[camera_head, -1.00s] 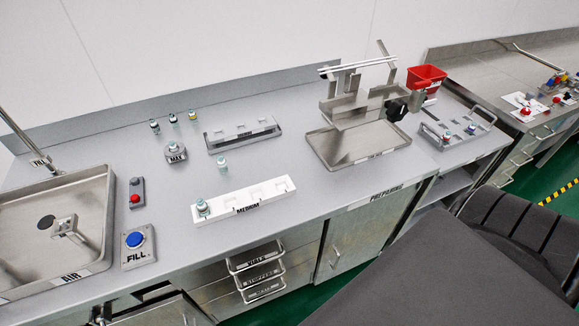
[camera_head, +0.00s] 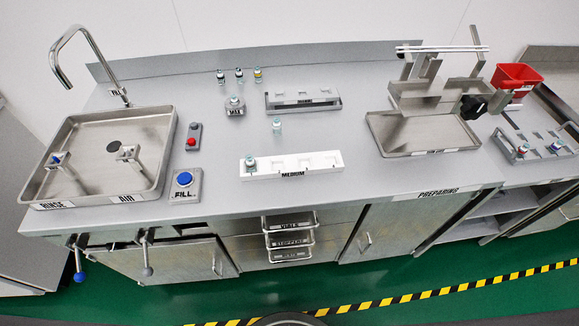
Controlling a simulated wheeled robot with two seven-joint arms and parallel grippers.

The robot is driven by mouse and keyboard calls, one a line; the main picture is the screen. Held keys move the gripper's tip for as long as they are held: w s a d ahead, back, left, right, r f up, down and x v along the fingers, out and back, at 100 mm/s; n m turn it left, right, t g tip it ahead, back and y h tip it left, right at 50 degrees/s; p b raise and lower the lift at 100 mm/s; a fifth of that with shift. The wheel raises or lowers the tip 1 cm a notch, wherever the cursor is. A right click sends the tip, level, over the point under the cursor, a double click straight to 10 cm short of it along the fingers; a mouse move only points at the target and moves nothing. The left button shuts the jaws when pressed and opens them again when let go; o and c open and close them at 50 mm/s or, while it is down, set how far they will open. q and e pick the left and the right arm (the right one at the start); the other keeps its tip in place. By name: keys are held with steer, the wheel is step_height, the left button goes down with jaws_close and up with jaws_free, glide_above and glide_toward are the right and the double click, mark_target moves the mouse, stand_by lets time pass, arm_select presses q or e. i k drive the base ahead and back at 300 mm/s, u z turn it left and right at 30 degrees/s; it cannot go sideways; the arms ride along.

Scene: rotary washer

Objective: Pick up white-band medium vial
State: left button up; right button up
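Neither of my grippers is in view. A small vial with a pale, whitish-teal look (camera_head: 277,126) stands upright alone on the grey bench, behind the white MEDIUM rack (camera_head: 325,163). Another vial (camera_head: 250,162) sits in the left end of that rack. Three small vials stand in a row at the back: one (camera_head: 220,76), one darker (camera_head: 239,75) and one with a yellowish band (camera_head: 258,75). A further vial (camera_head: 234,102) sits on the MAX stand (camera_head: 236,112). The bands are too small to tell for sure which one is white.
A sink (camera_head: 90,185) with a tap is at the left, beside a red-button box (camera_head: 192,142) and the blue FILL button (camera_head: 184,179). A grey rack (camera_head: 302,103), a metal tray (camera_head: 430,150) with a frame, a red bin (camera_head: 515,75) and a vial rack (camera_head: 535,147) are further right.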

mark_target(234, 101)
steer(key=k, duration=1.3)
steer(key=z, duration=0.65)
steer(key=i, duration=1.6)
steer(key=u, duration=0.75)
